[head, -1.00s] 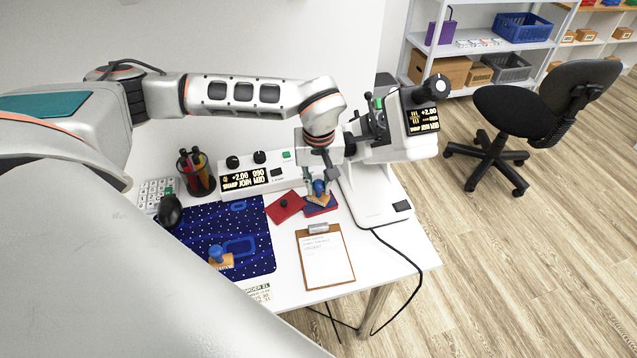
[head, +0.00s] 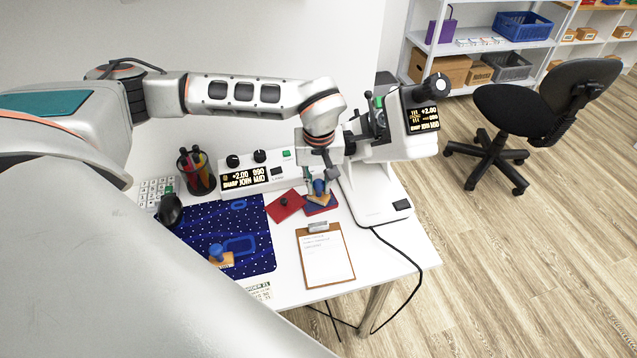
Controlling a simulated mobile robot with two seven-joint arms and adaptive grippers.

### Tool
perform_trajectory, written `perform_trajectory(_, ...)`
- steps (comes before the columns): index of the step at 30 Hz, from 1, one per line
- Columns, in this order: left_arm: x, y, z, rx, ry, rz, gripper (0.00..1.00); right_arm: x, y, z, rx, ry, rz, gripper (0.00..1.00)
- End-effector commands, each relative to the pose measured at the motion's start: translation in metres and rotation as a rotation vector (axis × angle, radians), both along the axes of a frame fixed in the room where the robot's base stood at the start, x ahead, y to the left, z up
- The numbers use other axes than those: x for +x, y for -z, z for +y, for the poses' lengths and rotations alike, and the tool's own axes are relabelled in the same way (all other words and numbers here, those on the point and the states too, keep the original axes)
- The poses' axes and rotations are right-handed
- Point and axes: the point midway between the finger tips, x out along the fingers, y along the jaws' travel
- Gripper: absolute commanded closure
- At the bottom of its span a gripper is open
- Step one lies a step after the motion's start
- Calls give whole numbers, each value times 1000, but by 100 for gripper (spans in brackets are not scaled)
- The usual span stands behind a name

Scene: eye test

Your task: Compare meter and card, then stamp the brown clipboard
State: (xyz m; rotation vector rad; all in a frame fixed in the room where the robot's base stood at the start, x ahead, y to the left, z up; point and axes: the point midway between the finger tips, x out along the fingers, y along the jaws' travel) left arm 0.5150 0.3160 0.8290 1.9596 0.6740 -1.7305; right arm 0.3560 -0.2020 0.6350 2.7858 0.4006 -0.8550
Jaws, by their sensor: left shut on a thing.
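The meter (head: 370,195) is a white instrument with an eyepiece, at the back right of the table. The brown clipboard (head: 351,277) lies flat with a white sheet bearing a few faint lines. My left gripper (head: 319,184) is shut on a blue-knobbed stamp (head: 318,198) at a blue-topped red ink pad (head: 320,211); contact is unclear. My right gripper is out of view.
A control box (head: 283,174) with knobs and a lit display stands behind. A red piece with a black knob (head: 285,206) lies beside the pad. Another blue-knobbed stamp (head: 217,254) is on the starry blue mat (head: 200,222).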

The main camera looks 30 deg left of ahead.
Motion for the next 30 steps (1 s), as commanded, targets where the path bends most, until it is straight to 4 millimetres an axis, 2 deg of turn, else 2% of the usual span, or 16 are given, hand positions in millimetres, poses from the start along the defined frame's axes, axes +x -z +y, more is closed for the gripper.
perform_trajectory(30,-1,2,0,0,0,3,95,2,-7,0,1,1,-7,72)
